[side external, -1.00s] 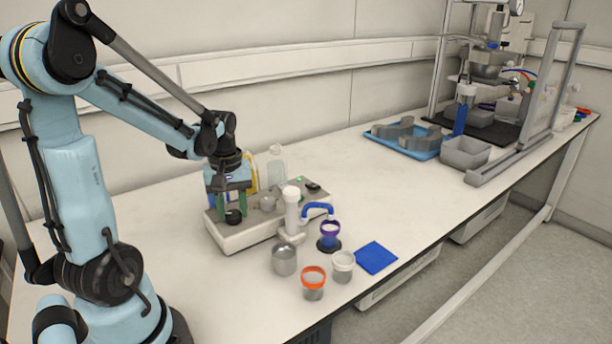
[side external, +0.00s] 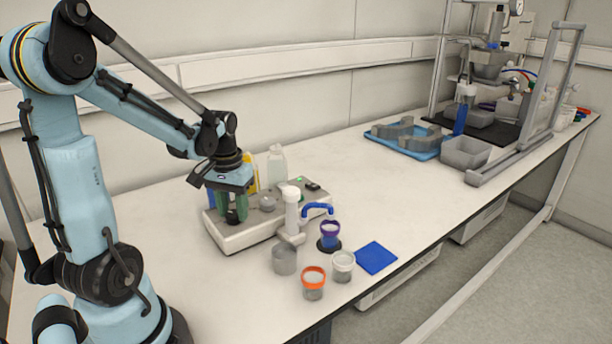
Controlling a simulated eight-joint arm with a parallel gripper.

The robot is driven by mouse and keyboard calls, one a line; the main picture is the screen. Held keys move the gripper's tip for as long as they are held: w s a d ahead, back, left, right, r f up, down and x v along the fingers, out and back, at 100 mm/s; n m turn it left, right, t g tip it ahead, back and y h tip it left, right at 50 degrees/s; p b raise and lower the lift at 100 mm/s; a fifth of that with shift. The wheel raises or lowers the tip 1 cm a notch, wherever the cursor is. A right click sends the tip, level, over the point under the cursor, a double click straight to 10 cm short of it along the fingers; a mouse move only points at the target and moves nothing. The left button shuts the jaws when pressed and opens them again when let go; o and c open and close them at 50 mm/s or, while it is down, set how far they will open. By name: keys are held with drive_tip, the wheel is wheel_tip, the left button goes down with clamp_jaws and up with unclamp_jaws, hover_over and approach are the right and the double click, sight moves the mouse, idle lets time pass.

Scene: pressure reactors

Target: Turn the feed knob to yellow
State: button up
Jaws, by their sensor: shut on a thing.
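The feed unit (side external: 240,239) is a low pale box with a grey top on the left half of the bench. A small black knob (side external: 232,217) sits near its left end. My gripper (side external: 232,212) points down over this knob, its green fingers shut on it. The fingers and wrist hide most of the knob, and no yellow mark or pointer setting can be read. A white column (side external: 291,212) with a blue spout (side external: 318,208) stands at the unit's front. A green light (side external: 300,179) shows near its back right.
A purple-rimmed cup (side external: 330,233) stands under the spout. A grey cup (side external: 285,260), an orange-rimmed cup (side external: 314,281) and a white-rimmed cup (side external: 343,266) stand in front. Bottles (side external: 277,165) stand behind. A blue pad (side external: 376,257) lies to the right; mid-bench is clear.

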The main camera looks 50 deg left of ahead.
sight(234, 213)
drive_tip(key=m, duration=0.5)
drive_tip(key=shift+w, duration=0.1)
idle(0.5)
drive_tip(key=o, duration=1.1)
drive_tip(key=shift+r, duration=6.05)
